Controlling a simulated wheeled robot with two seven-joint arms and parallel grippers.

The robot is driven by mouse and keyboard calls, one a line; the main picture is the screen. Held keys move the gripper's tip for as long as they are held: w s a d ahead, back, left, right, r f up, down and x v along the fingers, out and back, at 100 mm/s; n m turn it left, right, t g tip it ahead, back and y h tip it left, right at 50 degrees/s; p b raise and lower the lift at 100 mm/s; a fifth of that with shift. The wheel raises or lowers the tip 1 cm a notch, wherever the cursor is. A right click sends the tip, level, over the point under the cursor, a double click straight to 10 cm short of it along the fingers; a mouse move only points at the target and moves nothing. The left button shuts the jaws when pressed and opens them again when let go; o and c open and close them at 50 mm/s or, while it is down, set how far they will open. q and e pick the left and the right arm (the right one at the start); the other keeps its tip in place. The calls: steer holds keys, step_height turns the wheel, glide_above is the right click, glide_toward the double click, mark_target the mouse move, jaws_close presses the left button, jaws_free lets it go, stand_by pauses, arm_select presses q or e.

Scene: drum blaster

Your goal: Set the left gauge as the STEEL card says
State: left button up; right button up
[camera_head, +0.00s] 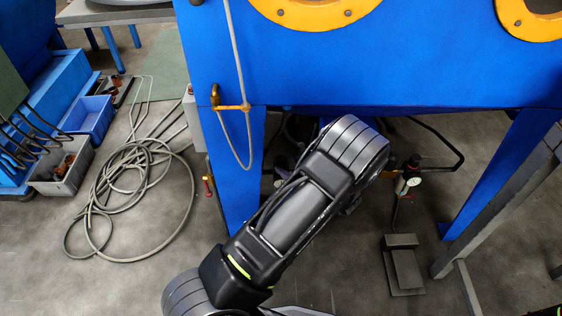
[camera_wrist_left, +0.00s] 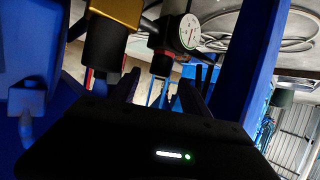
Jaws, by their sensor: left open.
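A small round gauge (camera_head: 413,181) with a white face and a red part below it shows under the blue cabinet, right of my left arm in the head view. In the left wrist view a white-faced gauge (camera_wrist_left: 189,31) is on a dark fitting beyond the fingers; I cannot tell whether it is the same one, and its reading is too small to make out. A brass block (camera_wrist_left: 117,12) with a black knob (camera_wrist_left: 104,50) is left of it. My left gripper (camera_wrist_left: 156,88) is open, fingers pointing toward these fittings, apparently empty. The head view hides its fingers. I see no STEEL card.
The blue cabinet (camera_head: 300,70) stands on blue legs, with my left arm reaching underneath. A foot pedal (camera_head: 403,265) is on the floor at right. A coiled hose (camera_head: 135,190) and grey bin (camera_head: 62,165) lie at left. A thin hose hangs by the left leg.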

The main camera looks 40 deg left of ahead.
mark_target(284, 162)
arm_select(q)
steer(key=b+x, duration=0.1)
steer(key=x, duration=0.5)
steer(key=shift+b, duration=0.4)
steer(key=shift+c, duration=0.4)
jaws_close()
